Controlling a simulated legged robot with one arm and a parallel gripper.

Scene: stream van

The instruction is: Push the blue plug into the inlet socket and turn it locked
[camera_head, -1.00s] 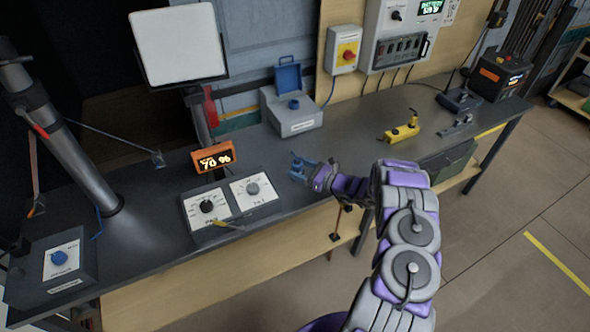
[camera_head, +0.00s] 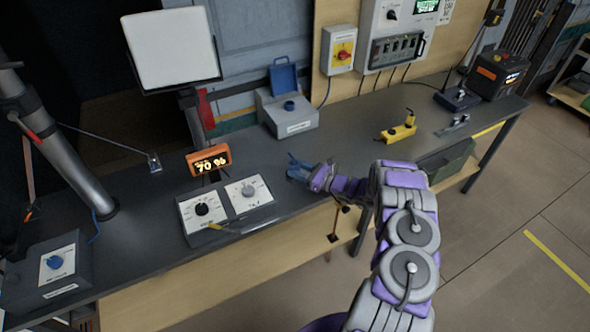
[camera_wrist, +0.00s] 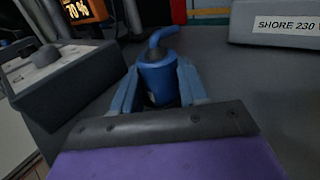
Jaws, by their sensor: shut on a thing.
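The blue plug (camera_wrist: 158,75) is upright between the fingers of my gripper (camera_wrist: 157,92) in the wrist view, with its bent cable end toward the top. My gripper is shut on it and shows in the head view (camera_head: 299,170) above the bench, right of the dial panel. The inlet socket is on the grey box (camera_head: 290,125) labelled shore 230 V, whose blue lid (camera_head: 284,74) stands open behind a round blue inlet (camera_head: 289,105). The plug is apart from the inlet, nearer the bench's front edge. The box's front (camera_wrist: 285,25) also shows at the upper right of the wrist view.
A panel with two dials (camera_head: 225,208) and an orange 70 % display (camera_head: 208,160) stand left of my gripper. A yellow tool (camera_head: 398,133) lies to the right. A switch box with a red knob (camera_head: 344,51) is on the wall. The bench between gripper and inlet box looks clear.

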